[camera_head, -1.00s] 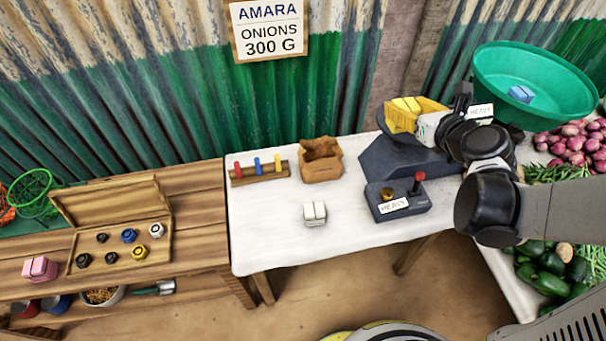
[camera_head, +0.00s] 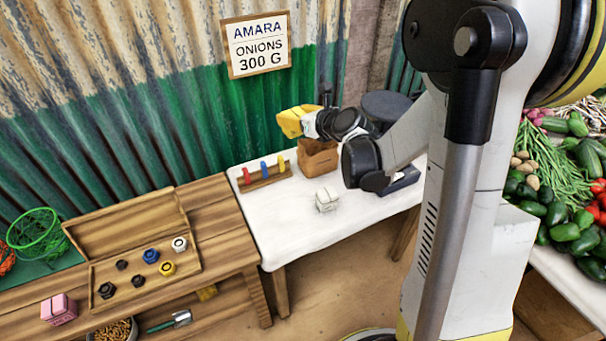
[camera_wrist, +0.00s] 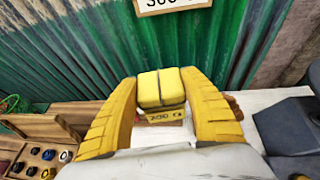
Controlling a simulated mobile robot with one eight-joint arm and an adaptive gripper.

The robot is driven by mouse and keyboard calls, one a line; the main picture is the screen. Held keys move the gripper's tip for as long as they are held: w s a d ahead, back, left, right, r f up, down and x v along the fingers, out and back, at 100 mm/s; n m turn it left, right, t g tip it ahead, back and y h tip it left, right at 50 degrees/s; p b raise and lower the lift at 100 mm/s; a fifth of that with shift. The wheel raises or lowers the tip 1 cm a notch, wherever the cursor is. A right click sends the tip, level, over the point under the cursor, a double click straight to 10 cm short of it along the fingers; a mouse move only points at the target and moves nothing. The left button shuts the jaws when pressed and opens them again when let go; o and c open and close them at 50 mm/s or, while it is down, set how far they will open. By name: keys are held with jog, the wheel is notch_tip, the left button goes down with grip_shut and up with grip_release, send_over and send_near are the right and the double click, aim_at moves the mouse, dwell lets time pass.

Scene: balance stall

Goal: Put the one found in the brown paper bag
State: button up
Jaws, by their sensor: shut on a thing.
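My gripper (camera_head: 291,122) is shut on a yellow packet (camera_wrist: 160,88), which sits between the two yellow fingers in the wrist view. The packet has a band around its middle and a label on its lower part that seems to read 200 G. The open brown paper bag (camera_head: 318,160) stands on the white table, just below and to the right of my gripper in the head view. My wrist hides part of the bag's top. The packet is held up in the air; its exact height over the bag cannot be told.
A white packet (camera_head: 327,200) sits on the table in front of the bag. A wooden rack with red, blue and yellow pegs (camera_head: 265,173) stands left of the bag. The dark scale (camera_head: 385,106) is behind my arm. A weight box (camera_head: 140,268) lies on the wooden bench.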

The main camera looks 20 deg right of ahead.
jog(key=w+d+f+m+h+b, duration=0.2)
jog(key=w+d+f+b, duration=0.1)
jog(key=w+d+f, duration=0.75)
jog(key=b, duration=0.5)
send_near(318, 143)
jog(key=shift+w+a+r, duration=0.3)
jog(key=shift+w+a, duration=0.15)
jog(key=shift+w, duration=0.25)
jog(key=shift+w+a+r, duration=0.3)
jog(key=shift+w+a, duration=0.2)
jog(key=shift+w, duration=0.25)
jog(key=shift+w+a+r, duration=0.25)
jog(key=shift+w+a, duration=0.2)
jog(key=shift+w, duration=0.25)
jog(key=shift+f, duration=0.55)
jog(key=o, duration=1.3)
